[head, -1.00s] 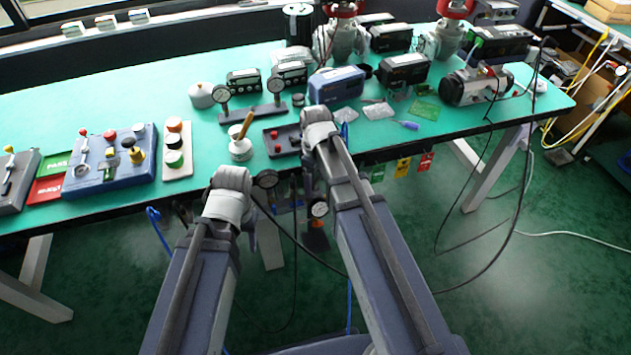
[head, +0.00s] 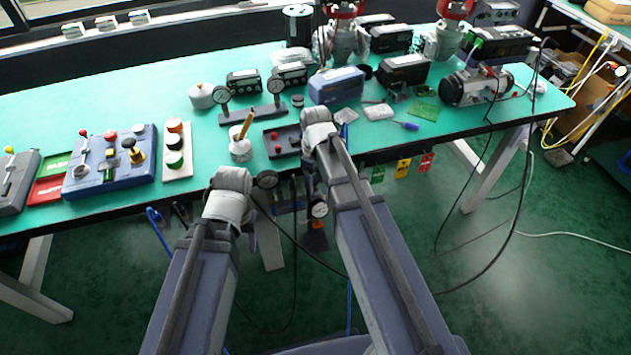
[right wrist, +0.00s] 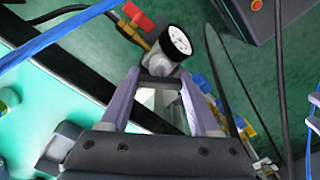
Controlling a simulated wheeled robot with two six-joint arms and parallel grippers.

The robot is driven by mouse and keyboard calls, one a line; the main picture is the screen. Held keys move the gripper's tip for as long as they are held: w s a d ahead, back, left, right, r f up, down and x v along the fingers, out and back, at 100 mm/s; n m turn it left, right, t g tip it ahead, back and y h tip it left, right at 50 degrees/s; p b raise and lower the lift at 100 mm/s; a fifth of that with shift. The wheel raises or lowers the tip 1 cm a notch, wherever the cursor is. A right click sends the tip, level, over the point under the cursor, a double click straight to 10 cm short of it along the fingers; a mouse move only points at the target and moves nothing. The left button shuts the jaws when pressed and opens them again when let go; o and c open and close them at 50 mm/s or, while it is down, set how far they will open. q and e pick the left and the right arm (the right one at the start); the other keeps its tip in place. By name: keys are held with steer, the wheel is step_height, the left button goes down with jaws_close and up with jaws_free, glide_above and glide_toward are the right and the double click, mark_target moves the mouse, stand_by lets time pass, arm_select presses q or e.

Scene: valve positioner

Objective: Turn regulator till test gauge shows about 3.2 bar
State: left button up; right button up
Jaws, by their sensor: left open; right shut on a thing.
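In the right wrist view, my right gripper (right wrist: 160,85) is shut on a grey part, apparently the regulator knob (right wrist: 160,68), just below a round gauge with a white face (right wrist: 178,41). Its needle is too small to read. Which is the test gauge I cannot tell.
A red valve handle (right wrist: 138,15) and blue hoses lie close to the right gripper. The green table (head: 120,95) carries a blue control box (head: 110,165), a gauge stand (head: 250,114) and several valve units. Black cables hang below its front edge. Coloured tags (head: 403,168) hang at its right.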

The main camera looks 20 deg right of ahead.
mark_target(316, 181)
steer(key=m, duration=0.6)
steer(key=shift+m, duration=0.4)
steer(key=m, duration=0.6)
steer(key=shift+m, duration=0.3)
steer(key=o, duration=1.4)
steer(key=shift+c, duration=0.2)
step_height(316, 181, up, 8)
steer(key=p, duration=0.8)
